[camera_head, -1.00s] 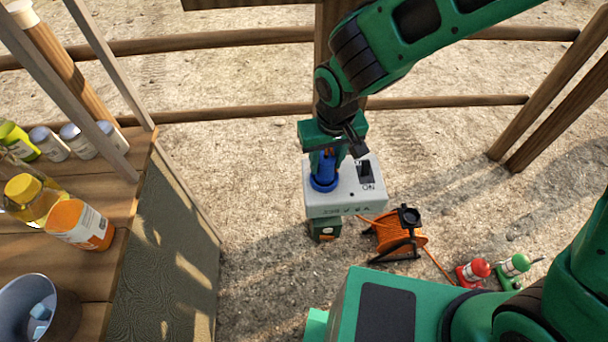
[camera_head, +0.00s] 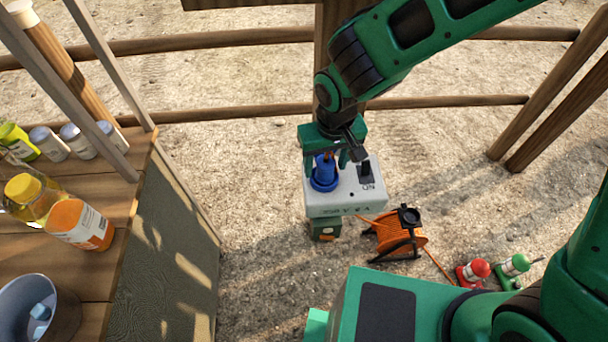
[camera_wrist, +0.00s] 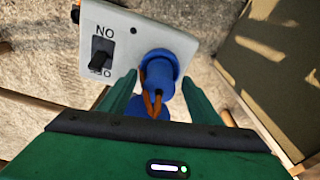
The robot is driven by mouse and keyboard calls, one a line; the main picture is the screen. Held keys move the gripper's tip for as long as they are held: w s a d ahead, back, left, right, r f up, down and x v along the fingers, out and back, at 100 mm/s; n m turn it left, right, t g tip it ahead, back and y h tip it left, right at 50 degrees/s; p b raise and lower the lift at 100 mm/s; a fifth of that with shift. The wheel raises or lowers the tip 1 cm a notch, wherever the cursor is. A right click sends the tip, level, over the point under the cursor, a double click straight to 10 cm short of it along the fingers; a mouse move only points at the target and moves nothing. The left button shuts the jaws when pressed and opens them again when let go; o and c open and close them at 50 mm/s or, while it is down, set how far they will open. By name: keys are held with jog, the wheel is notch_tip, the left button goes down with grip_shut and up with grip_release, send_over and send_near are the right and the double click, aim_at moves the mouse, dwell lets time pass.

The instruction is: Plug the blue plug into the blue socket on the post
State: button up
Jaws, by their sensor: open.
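The blue plug (camera_head: 324,166) stands in the round blue socket (camera_head: 323,184) on top of the white box on the post. In the wrist view the plug (camera_wrist: 162,82) sits within the socket's ring, with an orange cable at its back end. My gripper (camera_head: 325,160) is open above the plug. In the wrist view its two green fingers (camera_wrist: 156,95) are on either side of the plug, with gaps between. How deep the plug sits in the socket cannot be seen.
The white box (camera_head: 346,203) carries a black switch (camera_wrist: 102,53). An orange cable reel (camera_head: 394,238) stands on the ground to the right, with a red plug (camera_head: 474,271) and a green plug (camera_head: 514,265) beyond. A wooden counter (camera_head: 99,275) with bottles and cans is at the left.

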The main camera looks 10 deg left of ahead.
jog(key=r, duration=0.7)
jog(key=s+r, duration=0.1)
jog(key=r, duration=0.2)
jog(key=shift+d+r, duration=0.35)
jog(key=w+d+r+m+h, duration=0.1)
jog(key=w+d+r+m, duration=0.15)
jog(key=d, duration=1.15)
jog(key=w+d+r+m+h, duration=0.1)
jog(key=d+r+m, duration=0.15)
jog(key=d, duration=1.05)
jog(key=s+d+m+g+y, duration=0.1)
jog(key=s+d+m, duration=0.6)
jog(key=s+d, duration=0.9)
jog(key=d, duration=0.2)
jog(key=shift+s+d+r+y, duration=0.3)
jog(key=shift+d+r, duration=0.05)
jog(key=shift+d, duration=0.05)
